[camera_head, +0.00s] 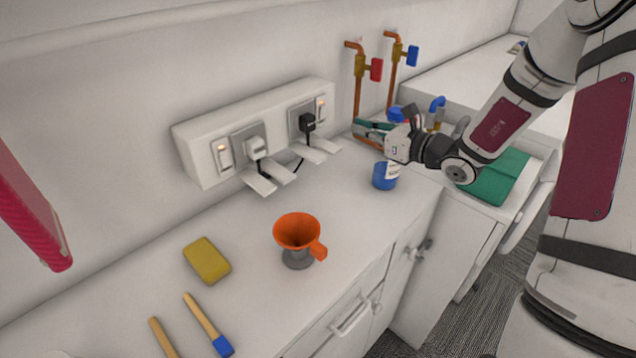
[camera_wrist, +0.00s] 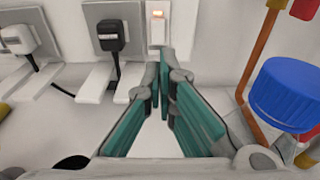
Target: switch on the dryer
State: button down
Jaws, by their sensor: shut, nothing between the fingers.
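A white socket box (camera_head: 192,166) on the wall holds two sockets, each with a rocker switch and a plug. The left switch (camera_head: 224,157) is beside a white plug (camera_head: 257,147). The right switch (camera_head: 321,110) is beside a black plug (camera_head: 307,123); it also shows in the wrist view (camera_wrist: 157,34). Both switches show a small orange glow at the top. My gripper (camera_head: 357,127) is shut and empty, right of the box. In the wrist view its teal fingertips (camera_wrist: 164,57) appear just below the right switch; contact cannot be told. I cannot identify a dryer.
An orange funnel (camera_head: 297,231), sponge (camera_head: 206,260) and brush (camera_head: 209,325) lie on the counter.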

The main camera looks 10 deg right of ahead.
jog(key=f+v, duration=0.1)
jog(key=v, duration=0.4)
jog(key=s+a+r+n+g+b, duration=0.2)
jog(key=s+a+r+n+g, duration=0.2)
jog(key=s+a+n+g, duration=0.6)
jog(key=shift+s+a+n+g+y+b, duration=0.3)
jog(key=shift+s+a+n, duration=2.8)
jog(key=shift+s+a, duration=0.65)
jog(key=shift+w+a, duration=0.1)
jog(key=shift+a, duration=0.05)
jog(key=s+d+r+n+t+h, duration=0.1)
jog(key=s+d+n+h, duration=0.3)
jog(key=s+n+h, duration=0.1)
jog(key=s+d+r+n+h, duration=0.2)
jog(key=s+d+n+h, duration=0.3)
jog(key=s+n, duration=0.3)
jog(key=shift+s+r+t, duration=0.25)
jog(key=shift+s+t, duration=0.15)
